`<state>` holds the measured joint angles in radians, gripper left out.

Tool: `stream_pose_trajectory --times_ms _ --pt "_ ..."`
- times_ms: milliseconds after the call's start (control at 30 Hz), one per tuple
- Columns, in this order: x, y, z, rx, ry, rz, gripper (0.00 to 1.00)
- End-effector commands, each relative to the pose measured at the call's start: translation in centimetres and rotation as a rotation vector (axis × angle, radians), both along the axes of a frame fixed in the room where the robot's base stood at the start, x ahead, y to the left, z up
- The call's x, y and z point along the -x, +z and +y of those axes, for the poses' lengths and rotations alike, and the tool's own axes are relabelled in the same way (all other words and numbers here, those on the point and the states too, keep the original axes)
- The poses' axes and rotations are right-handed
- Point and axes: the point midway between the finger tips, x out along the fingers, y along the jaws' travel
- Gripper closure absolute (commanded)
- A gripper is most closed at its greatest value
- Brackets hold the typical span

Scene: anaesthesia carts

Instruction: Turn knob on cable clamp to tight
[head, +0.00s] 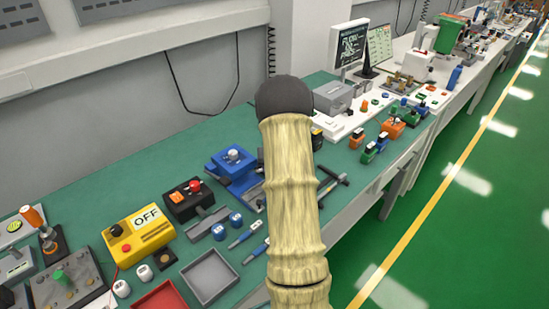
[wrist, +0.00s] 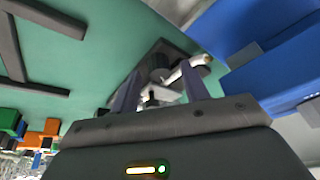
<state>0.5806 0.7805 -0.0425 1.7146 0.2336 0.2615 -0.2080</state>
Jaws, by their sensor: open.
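In the wrist view, a small clamp-like fitting (wrist: 186,74) with a pale metal lever and a dark round part sits on a dark plate on the green bench. I take it for the cable clamp, but its knob is not clear. My gripper (wrist: 160,72) is open, its two fingers pointing at this fitting, which shows between and just beyond the fingertips. I cannot tell whether they touch. In the head view my arm hides both my gripper and the fitting.
A blue device (wrist: 285,70) is close on the right in the wrist view. Black bars (wrist: 45,15) lie at upper left. In the head view a blue vise-like device (head: 233,160), a yellow OFF box (head: 140,235) and a grey tray (head: 208,276) stand left of my arm.

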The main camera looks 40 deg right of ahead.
Motion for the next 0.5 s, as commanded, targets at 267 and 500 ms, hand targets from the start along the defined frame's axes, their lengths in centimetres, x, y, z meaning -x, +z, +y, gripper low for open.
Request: stream_pose_trajectory --times_ms 267,500 --pt "1.1 3.4 0.6 0.004 0.0 -0.003 0.54" --pt "2.5 7.4 1.5 0.003 0.0 -0.004 0.54"
